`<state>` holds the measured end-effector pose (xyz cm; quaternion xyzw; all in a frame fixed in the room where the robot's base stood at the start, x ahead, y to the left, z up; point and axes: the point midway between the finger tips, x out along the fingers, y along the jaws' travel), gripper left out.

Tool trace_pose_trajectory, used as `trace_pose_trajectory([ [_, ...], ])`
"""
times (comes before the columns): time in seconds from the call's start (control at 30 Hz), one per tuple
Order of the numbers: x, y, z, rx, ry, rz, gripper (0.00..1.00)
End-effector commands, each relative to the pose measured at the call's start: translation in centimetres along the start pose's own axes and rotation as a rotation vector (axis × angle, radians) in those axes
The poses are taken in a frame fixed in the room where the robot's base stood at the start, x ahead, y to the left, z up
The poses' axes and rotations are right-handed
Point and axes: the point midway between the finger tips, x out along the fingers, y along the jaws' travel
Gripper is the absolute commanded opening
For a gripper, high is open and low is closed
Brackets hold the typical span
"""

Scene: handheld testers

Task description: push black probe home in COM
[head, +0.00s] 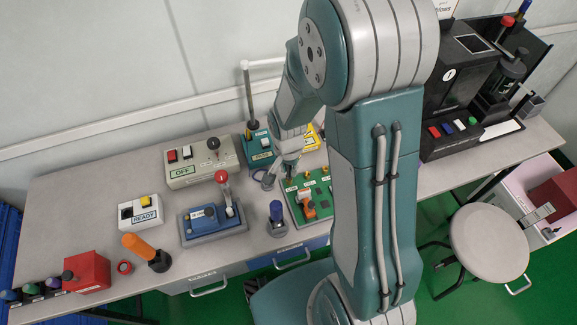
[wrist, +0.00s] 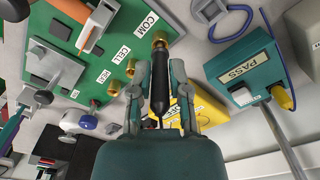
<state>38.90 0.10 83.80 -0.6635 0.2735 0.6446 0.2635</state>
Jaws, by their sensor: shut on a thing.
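The green board (head: 325,204) lies on the bench beneath my arm in the head view. In the wrist view the board (wrist: 65,22) carries a row of brass sockets, and the one beside the COM label (wrist: 146,23) is the COM socket (wrist: 159,38). My gripper (wrist: 160,75) is shut on the black probe (wrist: 159,62), with a finger on each side. The probe's front end meets the COM socket and lines up with it; how deep it sits cannot be told. In the head view my gripper (head: 288,169) is at the board's back left edge, and the probe is hidden.
In the wrist view a teal PASS box (wrist: 237,70) and a yellow block (wrist: 203,107) stand close to the right of my gripper. The CELL socket (wrist: 131,67) is to its left. An orange part (head: 307,204) sits on the board; a blue-handled tool (head: 277,215) stands left of it.

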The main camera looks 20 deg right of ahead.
Motion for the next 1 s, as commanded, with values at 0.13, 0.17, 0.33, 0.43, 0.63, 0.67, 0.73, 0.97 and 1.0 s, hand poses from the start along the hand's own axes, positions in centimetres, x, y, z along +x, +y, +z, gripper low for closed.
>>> trace_pose_trajectory([
  [0.13, 0.2, 0.0, 0.0, 0.000, 0.000, 0.000, 0.00],
  [0.17, 0.2, 0.0, 0.0, 0.000, 0.000, 0.000, 0.00],
  [0.33, 0.2, 0.0, 0.0, 0.000, 0.000, 0.000, 0.46],
  [0.43, 0.2, 0.0, 0.0, 0.000, 0.000, 0.000, 0.63],
  [0.63, 0.1, 0.0, 0.0, 0.000, 0.000, 0.000, 0.63],
  [0.67, 0.1, 0.0, 0.0, 0.000, 0.000, 0.000, 0.63],
  [0.73, 0.1, 0.0, 0.0, 0.000, 0.000, 0.000, 0.63],
  [0.97, -2.2, -0.1, -0.1, 0.000, 0.004, -0.004, 0.63],
  [1.0, -2.9, -0.1, -0.1, 0.000, 0.004, -0.004, 0.63],
])
